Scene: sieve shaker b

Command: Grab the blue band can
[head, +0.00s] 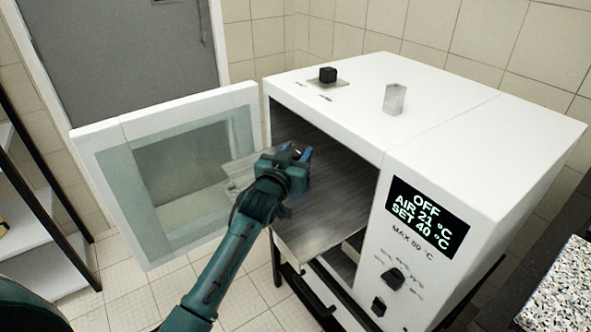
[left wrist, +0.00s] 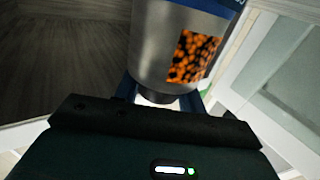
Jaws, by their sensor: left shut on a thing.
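The blue band can (left wrist: 158,50) fills the middle of the left wrist view. It is a silver can with a blue band at the top of the picture and an orange-and-black speckled label. My left gripper (left wrist: 163,98) is shut on it, with a finger on either side. In the head view my left gripper (head: 296,153) is in front of the open oven cabinet, over its metal shelf (head: 318,232). There the can is mostly hidden by my gripper. I cannot tell whether it touches the shelf. My right gripper is not in view.
The white oven cabinet (head: 500,130) has its glazed door (head: 180,172) swung open to the left. A speckled slab (head: 562,290) is at the lower right.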

